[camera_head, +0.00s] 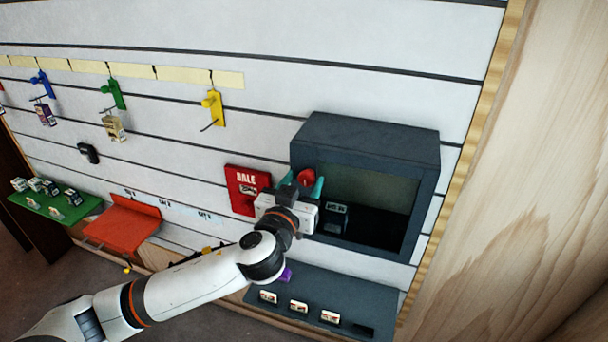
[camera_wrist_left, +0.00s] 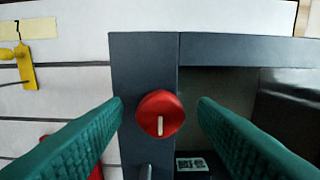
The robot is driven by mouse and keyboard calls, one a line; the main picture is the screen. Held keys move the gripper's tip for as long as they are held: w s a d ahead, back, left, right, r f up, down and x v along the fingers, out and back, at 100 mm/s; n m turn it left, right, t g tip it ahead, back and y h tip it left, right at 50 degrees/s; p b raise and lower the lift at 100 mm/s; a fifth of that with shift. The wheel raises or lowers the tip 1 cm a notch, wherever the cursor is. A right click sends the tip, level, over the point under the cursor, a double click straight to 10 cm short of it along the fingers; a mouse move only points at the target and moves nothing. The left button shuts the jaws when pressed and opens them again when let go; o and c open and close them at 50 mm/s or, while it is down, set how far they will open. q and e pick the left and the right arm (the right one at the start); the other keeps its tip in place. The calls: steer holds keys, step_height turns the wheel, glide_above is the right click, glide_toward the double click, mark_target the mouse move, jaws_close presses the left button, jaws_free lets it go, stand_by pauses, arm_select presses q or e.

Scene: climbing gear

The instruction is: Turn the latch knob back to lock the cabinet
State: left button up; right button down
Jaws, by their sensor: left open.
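The cabinet (camera_head: 365,130) is a dark grey box on the slatted wall, with a dark front panel or opening that looks see-through. Its red round latch knob (camera_head: 306,177) sits on the left front frame. In the left wrist view the knob (camera_wrist_left: 160,105) shows a white mark running nearly vertically on its lower half. My left gripper (camera_head: 306,188) is in front of the knob. Its teal fingers are open on either side of the knob, with visible gaps and no contact seen in the wrist view (camera_wrist_left: 160,112). My right gripper is not in view.
A red sign (camera_head: 243,190) hangs just left of the cabinet. A dark shelf (camera_head: 345,294) with several small labels is below. A yellow hook (camera_head: 215,108) is at upper left. A small labelled item (camera_head: 336,215) shows inside the cabinet. A wooden panel (camera_head: 530,190) stands at right.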

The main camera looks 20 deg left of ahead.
arm_select(q)
steer(key=shift+w, duration=0.6)
steer(key=c, duration=0.9)
steer(key=shift+c, duration=0.2)
